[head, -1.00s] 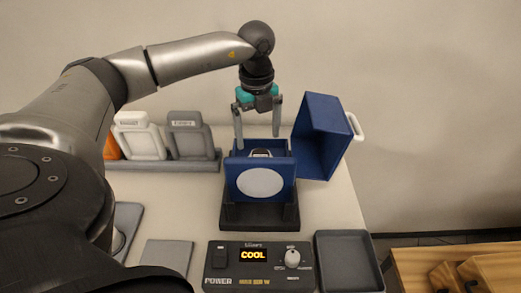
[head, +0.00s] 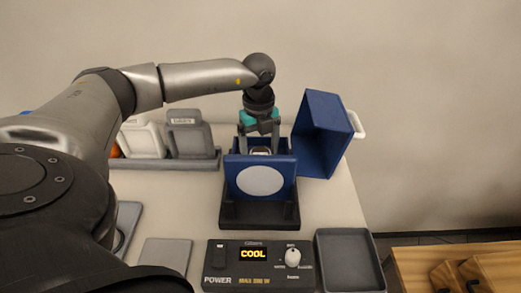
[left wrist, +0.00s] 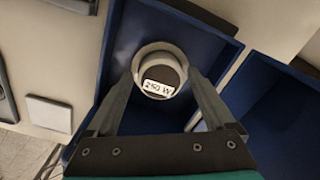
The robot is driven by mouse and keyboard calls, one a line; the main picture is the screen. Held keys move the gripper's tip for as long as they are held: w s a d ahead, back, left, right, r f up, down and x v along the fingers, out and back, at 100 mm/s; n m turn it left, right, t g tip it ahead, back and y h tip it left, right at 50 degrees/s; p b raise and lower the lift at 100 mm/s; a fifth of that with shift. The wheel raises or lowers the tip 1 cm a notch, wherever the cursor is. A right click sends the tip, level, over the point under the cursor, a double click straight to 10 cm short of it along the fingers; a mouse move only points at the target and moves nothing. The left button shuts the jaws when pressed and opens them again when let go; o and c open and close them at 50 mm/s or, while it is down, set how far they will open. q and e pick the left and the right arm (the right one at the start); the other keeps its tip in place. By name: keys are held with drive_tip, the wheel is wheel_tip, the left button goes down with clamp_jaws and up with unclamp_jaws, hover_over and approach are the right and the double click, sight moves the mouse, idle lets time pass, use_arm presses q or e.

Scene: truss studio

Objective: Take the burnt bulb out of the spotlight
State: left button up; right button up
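The spotlight (head: 233,176) is a blue box on a black base, with a pale round lens in front. Its blue lid (head: 320,135) is swung open to the right. The bulb (left wrist: 161,86) sits upright in the housing; its top is dark, with a white "250 W" label and a pale ring around it. It shows slightly above the front wall in the head view (head: 261,151). My left gripper (head: 260,146) points down into the housing, its fingers spread on either side of the bulb in the left wrist view (left wrist: 163,72). Finger contact is unclear. My right gripper is not in view.
A control panel (head: 225,258) in front reads "COOL". An empty dark tray (head: 348,262) lies to its right, a grey pad (head: 166,254) to its left. A rack (head: 190,164) with white and grey holders stands back left. Wooden boxes (head: 490,270) stand at the lower right.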

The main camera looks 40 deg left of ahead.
use_arm(q)
drive_tip(key=c, duration=1.2)
